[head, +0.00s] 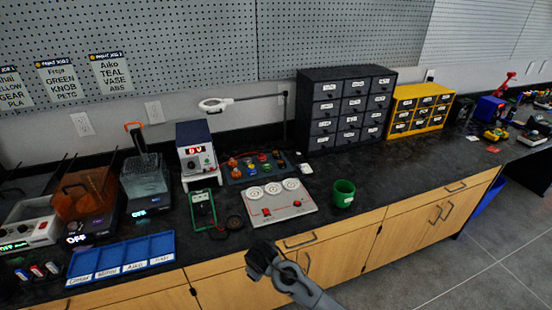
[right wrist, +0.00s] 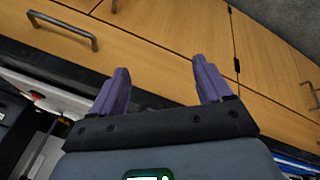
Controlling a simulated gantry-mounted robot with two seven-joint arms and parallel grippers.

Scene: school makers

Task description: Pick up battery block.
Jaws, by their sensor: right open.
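No object is clearly readable as the battery block. Several small red, blue and dark cylinders (head: 37,271) stand on the counter at the far left of the head view, too small to identify surely. A dark board with coloured parts (head: 254,167) and a white panel with three round dials (head: 280,202) lie mid-counter. My right gripper (head: 262,257) is in front of the counter's front edge, below the white panel. In the right wrist view its two purple fingers (right wrist: 161,72) are apart with nothing between them. My left gripper is out of view.
Wooden drawers (head: 335,233) lie under the black counter. A blue compartment tray (head: 122,255), a green-framed meter (head: 203,210) and a green cup (head: 343,193) stand near the front edge. A power supply (head: 196,150) and a lamp (head: 216,104) are behind. Counter right of the cup is clear.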

